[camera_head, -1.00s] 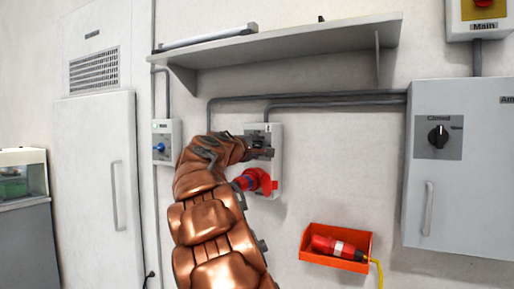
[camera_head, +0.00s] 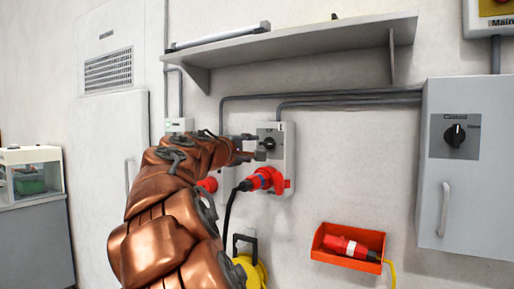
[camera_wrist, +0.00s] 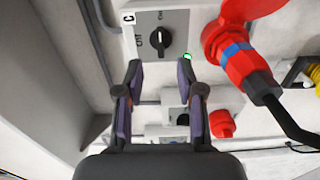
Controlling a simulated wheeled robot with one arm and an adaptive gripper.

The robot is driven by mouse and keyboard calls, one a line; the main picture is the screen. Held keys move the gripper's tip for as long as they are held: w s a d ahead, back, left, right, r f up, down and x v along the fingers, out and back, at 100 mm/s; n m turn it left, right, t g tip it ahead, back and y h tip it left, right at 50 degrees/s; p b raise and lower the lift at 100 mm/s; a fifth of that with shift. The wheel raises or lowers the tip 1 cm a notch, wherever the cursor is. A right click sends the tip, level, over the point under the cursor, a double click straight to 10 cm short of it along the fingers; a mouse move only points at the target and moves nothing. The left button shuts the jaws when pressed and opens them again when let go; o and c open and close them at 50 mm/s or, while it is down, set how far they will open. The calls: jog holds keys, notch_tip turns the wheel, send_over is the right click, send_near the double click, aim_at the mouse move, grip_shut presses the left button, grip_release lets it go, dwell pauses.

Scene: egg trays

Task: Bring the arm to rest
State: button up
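My copper-coloured arm (camera_head: 165,225) reaches up toward a grey switch-and-socket box (camera_head: 289,145) on the wall. My gripper (camera_head: 250,150) is just left of the box's black rotary knob (camera_head: 269,143). In the wrist view, my gripper (camera_wrist: 160,78) is open and its two fingers stand apart with nothing between them. The knob (camera_wrist: 160,39) shows beyond the fingertips, apart from them, with a lit green lamp (camera_wrist: 187,56) beside it. A red plug (camera_head: 262,180) with a blue ring sits in the socket below the knob; it also shows in the wrist view (camera_wrist: 245,68).
A shelf (camera_head: 300,42) hangs above the box. A second red fitting (camera_head: 208,184) is partly behind my arm. A black cable runs down near a yellow object (camera_head: 252,272). An orange bin (camera_head: 320,250) holds a red connector (camera_head: 346,246). A grey cabinet (camera_head: 490,160) stands right.

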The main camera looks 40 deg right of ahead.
jog(key=shift+s+a, duration=0.15)
jog(key=shift+a, duration=0.25)
jog(key=shift+f, duration=0.1)
jog(key=s+a+f+m+g+y, duration=0.1)
jog(key=s+a+f+y, duration=0.3)
jog(key=f, duration=0.6)
jog(key=s+a+f+m+g+y, duration=0.15)
jog(key=s+a+f+y, duration=0.35)
jog(key=f, duration=0.6)
jog(key=s+a+f+m+g+y, duration=0.1)
jog(key=s+a+f, duration=0.1)
jog(key=s+f, duration=0.6)
jog(key=s+a+f+g+y, duration=0.2)
jog(key=s+a+f+y, duration=0.2)
jog(key=s+a+f, duration=0.6)
jog(key=s+a+f+g+y, duration=0.3)
jog(key=s+a+f, duration=0.45)
jog(key=a, duration=0.35)
notch_tip(320, 180, up, 15)
jog(key=w+t+p, duration=0.1)
jog(key=p, duration=1.3)
jog(key=shift+a+r+p, duration=0.15)
jog(key=shift+a+p, duration=0.15)
jog(key=shift+p, duration=0.05)
jog(key=shift+w+t, duration=0.1)
jog(key=shift+t, duration=0.15)
